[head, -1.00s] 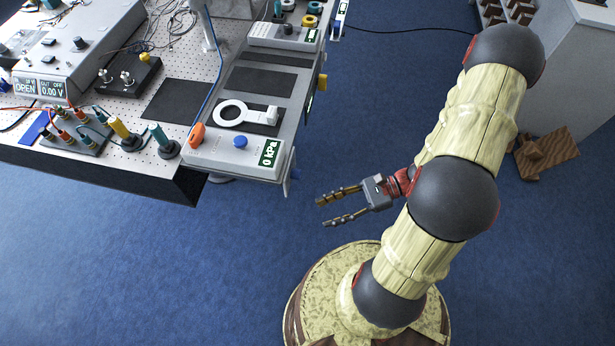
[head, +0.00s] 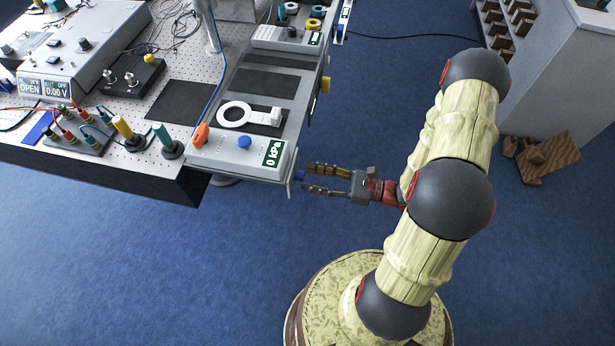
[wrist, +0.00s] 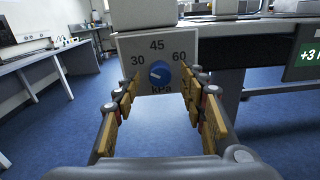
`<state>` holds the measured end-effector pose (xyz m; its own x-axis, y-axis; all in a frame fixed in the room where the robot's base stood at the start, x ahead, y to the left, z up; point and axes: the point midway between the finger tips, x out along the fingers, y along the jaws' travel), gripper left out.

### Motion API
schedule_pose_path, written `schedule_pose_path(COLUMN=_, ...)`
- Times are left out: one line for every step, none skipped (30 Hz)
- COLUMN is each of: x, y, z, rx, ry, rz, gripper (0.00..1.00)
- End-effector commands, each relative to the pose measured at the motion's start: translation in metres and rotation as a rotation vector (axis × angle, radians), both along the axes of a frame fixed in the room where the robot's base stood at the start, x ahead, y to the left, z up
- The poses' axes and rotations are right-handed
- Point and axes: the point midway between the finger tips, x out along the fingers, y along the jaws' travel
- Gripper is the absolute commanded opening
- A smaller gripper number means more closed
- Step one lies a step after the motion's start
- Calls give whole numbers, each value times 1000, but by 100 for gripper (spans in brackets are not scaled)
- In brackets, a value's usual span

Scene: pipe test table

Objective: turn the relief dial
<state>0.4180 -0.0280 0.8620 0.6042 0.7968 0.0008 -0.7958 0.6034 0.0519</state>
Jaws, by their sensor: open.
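The relief dial (wrist: 159,72) is a blue round knob with a white pointer line, on a grey plate (wrist: 133,45) marked 30, 45, 60 and kPa. The pointer slants toward the upper left, toward 30. In the head view a bit of the blue dial (head: 299,175) shows at the side of the pipe test table. My gripper (head: 306,179) is open, with its fingertips at the table's side by the dial. In the wrist view my gripper (wrist: 162,90) has one finger on each side of the dial, apart from it and empty.
The blue floor (head: 130,270) in front is clear.

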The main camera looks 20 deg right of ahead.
Motion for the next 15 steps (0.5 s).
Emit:
schedule_pose_path(x=3, y=5, z=-1, rx=0, ry=0, rz=4, gripper=42)
schedule_pose_path(x=5, y=7, z=-1, rx=0, ry=0, rz=4, gripper=42)
schedule_pose_path(x=7, y=10, z=0, rx=0, ry=0, rz=2, gripper=42)
schedule_pose_path(x=8, y=11, z=0, rx=-1, ry=1, rz=2, gripper=42)
schedule_pose_path(x=9, y=13, z=0, rx=-1, ry=1, rz=3, gripper=42)
schedule_pose_path(x=10, y=14, z=0, rx=-1, ry=0, rz=2, gripper=42)
schedule_pose_path(x=11, y=15, z=0, rx=-1, ry=0, rz=2, gripper=42)
schedule_pose_path(x=11, y=15, z=0, rx=-1, ry=0, rz=1, gripper=42)
schedule_pose_path(x=12, y=16, z=0, rx=-1, ry=0, rz=0, gripper=42)
schedule_pose_path(x=12, y=16, z=0, rx=-1, ry=0, rz=0, gripper=42)
schedule_pose_path(x=12, y=16, z=0, rx=-1, ry=0, rz=0, gripper=42)
schedule_pose_path(x=12, y=16, z=0, rx=-1, ry=0, rz=0, gripper=42)
schedule_pose_path(x=12, y=16, z=0, rx=-1, ry=0, rz=0, gripper=42)
schedule_pose_path(x=12, y=16, z=0, rx=-1, ry=0, rz=0, gripper=42)
schedule_pose_path(x=12, y=16, z=0, rx=-1, ry=0, rz=0, gripper=42)
